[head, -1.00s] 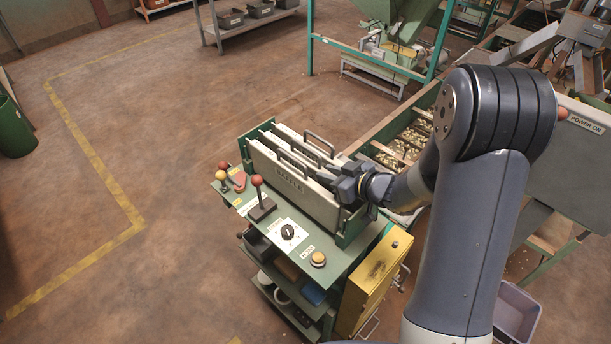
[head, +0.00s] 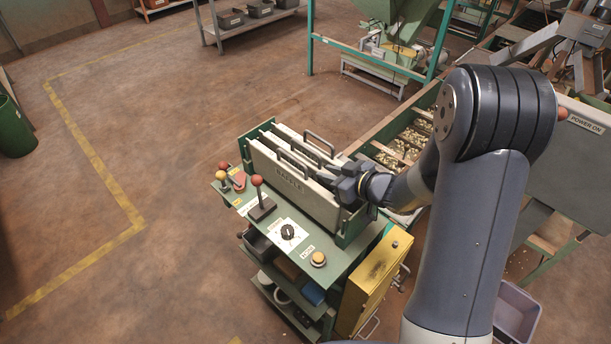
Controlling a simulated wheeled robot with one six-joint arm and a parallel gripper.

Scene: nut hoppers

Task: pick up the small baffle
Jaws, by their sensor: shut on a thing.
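Pale flat baffles with metal handles stand upright side by side in a green rack on a control bench. The front baffle (head: 285,188) is wide and carries faint lettering; another baffle (head: 292,134) stands at the back. My gripper (head: 326,175) reaches in from the right at the top of the rack. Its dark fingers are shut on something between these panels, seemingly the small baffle. My gripper and the front panel hide most of that baffle, so its outline and the exact grip cannot be made out.
The green bench top (head: 235,205) holds a red-knobbed lever (head: 258,190), a dial (head: 288,231) and a yellow button (head: 318,258). A yellow box (head: 375,275) hangs at its right side. A sectioned tray of nuts (head: 410,142) lies behind my gripper.

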